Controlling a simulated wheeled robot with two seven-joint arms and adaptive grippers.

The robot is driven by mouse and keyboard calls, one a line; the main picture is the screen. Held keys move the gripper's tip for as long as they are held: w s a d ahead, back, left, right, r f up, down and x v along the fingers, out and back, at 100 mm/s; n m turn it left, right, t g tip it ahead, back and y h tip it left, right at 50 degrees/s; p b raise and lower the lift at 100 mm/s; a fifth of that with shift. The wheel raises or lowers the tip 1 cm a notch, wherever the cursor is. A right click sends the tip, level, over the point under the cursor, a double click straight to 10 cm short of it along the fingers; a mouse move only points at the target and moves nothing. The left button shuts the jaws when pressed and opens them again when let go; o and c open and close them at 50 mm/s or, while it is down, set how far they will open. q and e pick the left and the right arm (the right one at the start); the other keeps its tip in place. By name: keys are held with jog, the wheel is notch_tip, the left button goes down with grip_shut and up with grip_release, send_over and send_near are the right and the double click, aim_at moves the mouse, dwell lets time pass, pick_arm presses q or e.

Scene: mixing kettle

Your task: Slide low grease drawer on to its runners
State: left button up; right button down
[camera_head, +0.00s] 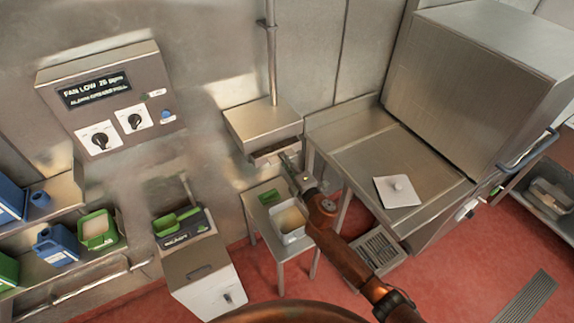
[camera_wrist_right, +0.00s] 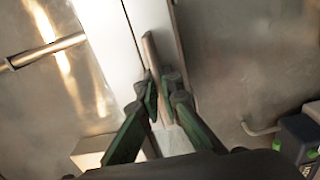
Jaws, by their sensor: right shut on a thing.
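A steel box (camera_head: 262,122) hangs on the wall below a vertical pipe. The grease drawer (camera_head: 270,151) shows as a low steel piece at the box's lower front edge. I cannot tell how far it sits on its runners, which are hidden. My right gripper (camera_head: 291,163) is at the right end of this front edge. In the right wrist view, the green-padded fingers (camera_wrist_right: 162,92) are shut on a thin upright edge, seemingly part of the drawer (camera_wrist_right: 149,55). My left gripper is not in view.
Below the box stands a small steel table (camera_head: 263,188) with a white tub (camera_head: 290,222) and a green item. A steel counter (camera_head: 350,140) with a white lid (camera_head: 397,190) is on the right. A white bin (camera_head: 205,280) stands on the left.

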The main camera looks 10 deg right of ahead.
jog(key=shift+b+x, duration=0.5)
jog(key=shift+x, duration=1.15)
jog(key=shift+r, duration=0.15)
jog(key=shift+w+a+f+b, duration=0.15)
jog(key=shift+w+f+b, duration=0.1)
jog(key=shift+f+b, duration=0.05)
jog(key=c, duration=2.1)
grip_release()
jog(key=shift+o, duration=0.3)
jog(key=shift+f, duration=0.15)
jog(key=o, duration=0.5)
jog(key=shift+c, duration=0.2)
jog(key=shift+s, duration=0.1)
